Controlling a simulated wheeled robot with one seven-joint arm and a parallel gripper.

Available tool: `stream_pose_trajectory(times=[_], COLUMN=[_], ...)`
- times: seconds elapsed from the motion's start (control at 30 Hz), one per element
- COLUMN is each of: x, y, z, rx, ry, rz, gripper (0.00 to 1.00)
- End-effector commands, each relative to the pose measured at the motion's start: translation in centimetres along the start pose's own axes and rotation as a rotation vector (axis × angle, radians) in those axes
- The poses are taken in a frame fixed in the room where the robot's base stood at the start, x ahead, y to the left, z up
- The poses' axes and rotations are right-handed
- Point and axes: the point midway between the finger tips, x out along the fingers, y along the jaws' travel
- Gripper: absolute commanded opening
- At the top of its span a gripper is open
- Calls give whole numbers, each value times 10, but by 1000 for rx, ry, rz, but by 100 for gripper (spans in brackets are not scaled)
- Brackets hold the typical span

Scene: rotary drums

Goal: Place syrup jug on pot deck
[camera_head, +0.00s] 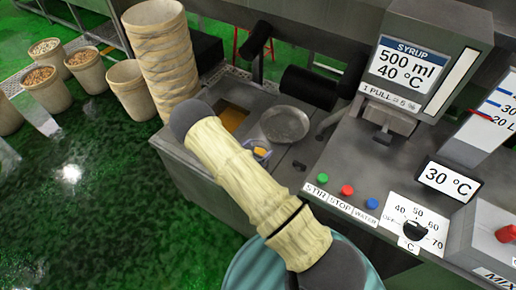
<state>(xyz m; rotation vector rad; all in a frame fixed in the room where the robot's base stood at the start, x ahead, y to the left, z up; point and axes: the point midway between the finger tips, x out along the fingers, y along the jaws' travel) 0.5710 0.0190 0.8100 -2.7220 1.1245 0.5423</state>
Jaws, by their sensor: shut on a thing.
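A small pale blue-grey vessel with orange-yellow contents, which looks like the syrup jug (261,153), shows just past the right edge of my arm. My cream-sleeved arm reaches from the bottom up to the left and hides part of it. My gripper is not visible, so how it meets the jug cannot be seen. The grey metal deck (300,152) around the jug has a round shallow pan (285,124) and a square opening with orange inside (232,118). Which part is the pot deck is not clear. Whether the jug touches the deck cannot be told.
A tall stack of cream pots (158,50) stands at the deck's left corner. Several grain-filled pots (88,70) stand farther left. A syrup dispenser (425,60) and a control panel with coloured buttons (346,190) stand right. A teal drum (262,268) is below. Green floor lies left.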

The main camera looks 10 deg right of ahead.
Motion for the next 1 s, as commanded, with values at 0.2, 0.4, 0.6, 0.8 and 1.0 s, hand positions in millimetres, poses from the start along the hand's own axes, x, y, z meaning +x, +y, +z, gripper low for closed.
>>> stream_pose_trajectory(times=[0.2,0.4,0.6,0.8,1.0], x=[1,1,1,-12,-48], y=[0,0,0,-1,-2], z=[3,2,2,1,2], rx=[-1,-1,-1,-1,-1], ry=[0,0,0,-1,-2], rz=[0,0,0,-1,-4], gripper=[81,99,99,99,99])
